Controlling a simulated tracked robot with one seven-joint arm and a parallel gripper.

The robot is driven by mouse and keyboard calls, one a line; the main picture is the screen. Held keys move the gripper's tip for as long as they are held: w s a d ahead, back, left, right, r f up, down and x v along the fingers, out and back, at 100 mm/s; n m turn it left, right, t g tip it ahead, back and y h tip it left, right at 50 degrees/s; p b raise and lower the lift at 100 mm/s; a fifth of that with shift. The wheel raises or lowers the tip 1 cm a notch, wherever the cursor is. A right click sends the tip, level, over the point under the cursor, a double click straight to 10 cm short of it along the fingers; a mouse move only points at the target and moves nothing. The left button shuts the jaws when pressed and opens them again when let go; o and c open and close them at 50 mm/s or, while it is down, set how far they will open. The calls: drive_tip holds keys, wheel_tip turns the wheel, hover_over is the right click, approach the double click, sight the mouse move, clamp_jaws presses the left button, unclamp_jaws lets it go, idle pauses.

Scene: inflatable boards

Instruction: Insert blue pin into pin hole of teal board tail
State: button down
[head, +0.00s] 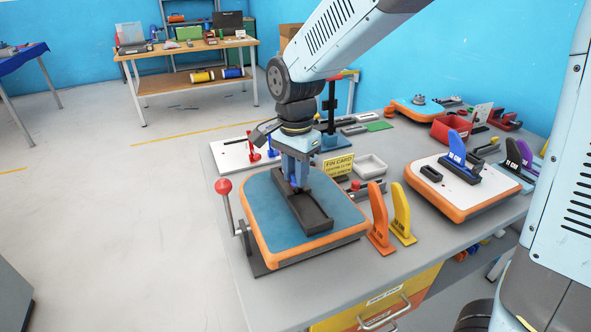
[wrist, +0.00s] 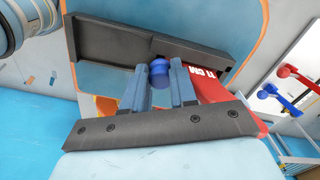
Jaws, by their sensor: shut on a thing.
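The teal board (head: 262,211) with orange edges lies on the bench, with a long dark open box (head: 312,212) on top of it. My gripper (head: 294,184) points down over the far end of this box. It is shut on the blue pin (wrist: 160,72), whose rounded blue body shows between the two fingers in the wrist view. The box (wrist: 105,42) also shows there, just beyond the pin. The pin hole itself is hidden, and I cannot tell whether the pin touches it.
A lever with a red knob (head: 223,186) stands at the board's left. An orange fin (head: 379,218) and a yellow fin (head: 402,214) stand at its right. A red piece marked "11 CM" (wrist: 212,88) shows behind my fingers. A white-topped board (head: 462,188) lies further right.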

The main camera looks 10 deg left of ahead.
drive_tip(key=shift+f, duration=0.6)
drive_tip(key=c, duration=0.8)
unclamp_jaws()
drive_tip(key=shift+w+a+r, duration=0.1)
drive_tip(key=shift+a+r, duration=0.05)
drive_tip(key=shift+r, duration=0.4)
wheel_tip(320, 180, up, 13)
drive_tip(key=shift+f, duration=0.2)
drive_tip(key=shift+d, duration=0.25)
